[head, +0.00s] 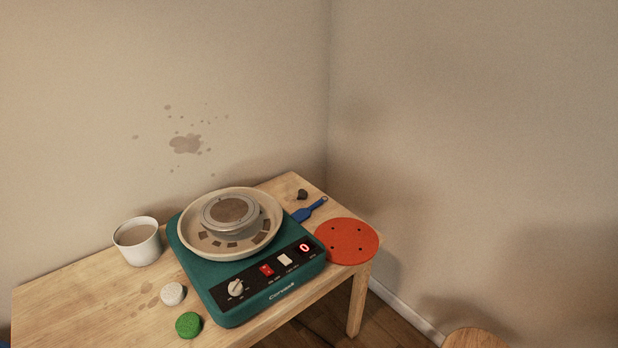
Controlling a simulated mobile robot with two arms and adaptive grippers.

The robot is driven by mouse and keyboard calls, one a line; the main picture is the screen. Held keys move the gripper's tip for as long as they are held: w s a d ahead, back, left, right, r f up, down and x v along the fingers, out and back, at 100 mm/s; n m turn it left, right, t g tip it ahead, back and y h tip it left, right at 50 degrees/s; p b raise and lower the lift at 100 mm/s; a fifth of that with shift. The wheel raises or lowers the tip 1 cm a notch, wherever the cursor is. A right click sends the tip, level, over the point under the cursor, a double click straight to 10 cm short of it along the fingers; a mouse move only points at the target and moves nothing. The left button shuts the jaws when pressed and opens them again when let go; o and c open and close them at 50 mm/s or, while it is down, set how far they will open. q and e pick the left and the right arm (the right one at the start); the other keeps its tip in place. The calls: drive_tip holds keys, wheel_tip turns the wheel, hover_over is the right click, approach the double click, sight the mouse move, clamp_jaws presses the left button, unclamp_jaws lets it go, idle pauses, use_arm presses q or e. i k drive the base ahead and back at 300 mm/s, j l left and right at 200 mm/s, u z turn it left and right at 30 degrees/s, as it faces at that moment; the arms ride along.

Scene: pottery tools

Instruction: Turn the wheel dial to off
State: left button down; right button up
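The pottery wheel (240,260) is a teal box with a beige splash pan and a grey metal wheel head on top. The wheel dial (236,287) is a small white knob at the left end of its black front panel. Its exact pointer setting is too small to read. To its right are a red switch (267,270), a white switch (286,260) and a display (304,246) showing a red 0. Neither of my grippers is in view.
The wheel stands on a wooden table (90,300). A white cup (138,241), a white round piece (172,294) and a green one (188,325) lie left of it. A red disc (347,241), a blue tool (309,209) and a dark lump (302,194) lie right. A stool (474,339) shows lower right.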

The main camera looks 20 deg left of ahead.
sight(236, 288)
drive_tip(key=u, duration=1.2)
